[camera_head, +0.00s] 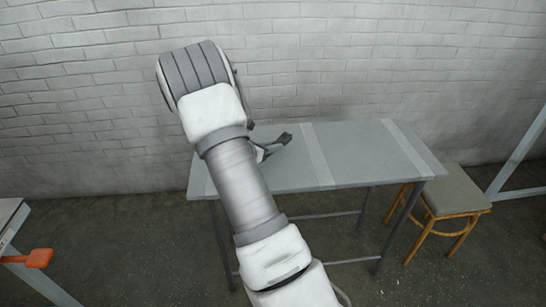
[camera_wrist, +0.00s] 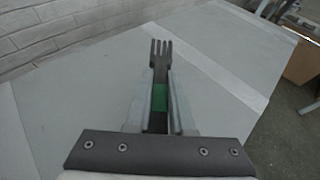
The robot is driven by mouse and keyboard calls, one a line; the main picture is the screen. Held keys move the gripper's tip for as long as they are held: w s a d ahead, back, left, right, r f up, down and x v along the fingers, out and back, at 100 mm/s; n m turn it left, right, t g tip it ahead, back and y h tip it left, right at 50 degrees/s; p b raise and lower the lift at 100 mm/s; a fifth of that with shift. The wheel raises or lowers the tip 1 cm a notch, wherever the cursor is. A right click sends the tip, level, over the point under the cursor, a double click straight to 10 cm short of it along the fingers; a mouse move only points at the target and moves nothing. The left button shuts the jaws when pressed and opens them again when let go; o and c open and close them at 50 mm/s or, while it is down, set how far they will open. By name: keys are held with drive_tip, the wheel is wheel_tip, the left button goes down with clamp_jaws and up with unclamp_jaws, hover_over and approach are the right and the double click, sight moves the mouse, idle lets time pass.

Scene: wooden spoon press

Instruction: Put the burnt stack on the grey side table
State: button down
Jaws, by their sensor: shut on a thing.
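The burnt stack (camera_wrist: 161,58) is a dark, narrow bundle with several prongs at its far end and a green band around its middle. My gripper (camera_wrist: 160,98) is shut on it, with one pale finger on each side of the band. In the head view the dark end of the stack (camera_head: 284,138) shows past my arm, over the grey side table (camera_head: 370,155). The table top also fills much of the wrist view (camera_wrist: 70,115). I cannot tell whether the stack touches the top. My arm hides most of my gripper in the head view.
The table top is bare apart from pale strips across it. A brick wall (camera_head: 400,60) stands behind it. A wooden stool (camera_head: 452,190) with a grey seat is at its right. An orange part (camera_head: 38,258) on another bench sticks out at the lower left.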

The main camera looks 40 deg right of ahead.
sight(272, 162)
drive_tip(key=shift+w+f+b, duration=0.1)
drive_tip(key=shift+f+b, duration=0.5)
drive_tip(key=shift+f, duration=1.45)
drive_tip(key=shift+f, duration=0.1)
drive_tip(key=c, duration=0.8)
unclamp_jaws()
